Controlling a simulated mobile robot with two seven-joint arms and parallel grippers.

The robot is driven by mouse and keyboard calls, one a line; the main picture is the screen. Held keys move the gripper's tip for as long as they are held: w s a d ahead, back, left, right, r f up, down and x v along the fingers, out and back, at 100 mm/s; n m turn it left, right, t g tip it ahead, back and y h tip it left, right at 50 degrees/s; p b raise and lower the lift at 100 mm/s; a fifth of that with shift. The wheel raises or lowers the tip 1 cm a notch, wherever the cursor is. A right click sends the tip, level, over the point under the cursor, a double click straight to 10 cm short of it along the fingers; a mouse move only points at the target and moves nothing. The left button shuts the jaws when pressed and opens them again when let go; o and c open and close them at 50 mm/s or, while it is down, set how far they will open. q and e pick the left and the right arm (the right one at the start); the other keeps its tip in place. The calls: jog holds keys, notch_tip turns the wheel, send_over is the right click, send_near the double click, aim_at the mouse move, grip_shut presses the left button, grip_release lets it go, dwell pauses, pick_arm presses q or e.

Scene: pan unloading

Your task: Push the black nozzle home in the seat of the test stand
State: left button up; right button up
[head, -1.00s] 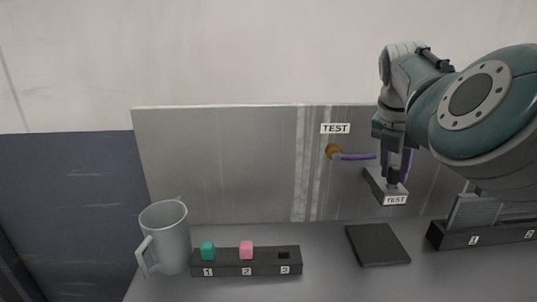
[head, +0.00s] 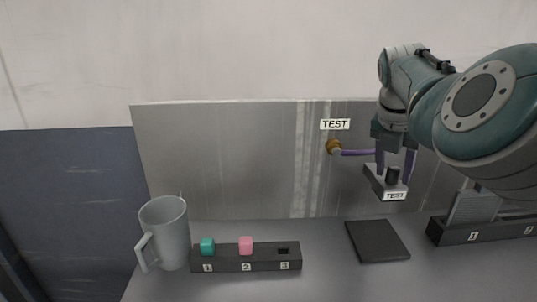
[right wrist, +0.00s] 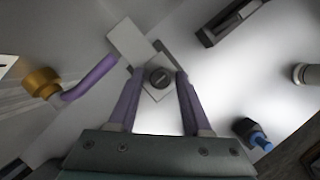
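In the right wrist view the nozzle (right wrist: 159,77) shows from above as a dark round top with a slot, on the pale stand (right wrist: 131,44). My right gripper (head: 394,172) is open, with its purple fingers on either side of the nozzle and gaps between. The right wrist view also shows the spread fingers (right wrist: 158,74). My left gripper is out of view.
A brass fitting (head: 333,146) with a purple lever sticks out of the panel left of the stand. A black pad (head: 377,241), a numbered block (head: 234,265) with teal and pink cubes, a grey mug (head: 166,232) and a dark rack (head: 470,236) stand on the table.

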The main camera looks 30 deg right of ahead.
jog(key=shift+o, duration=0.9)
jog(key=p+v, duration=0.1)
jog(key=v, duration=0.9)
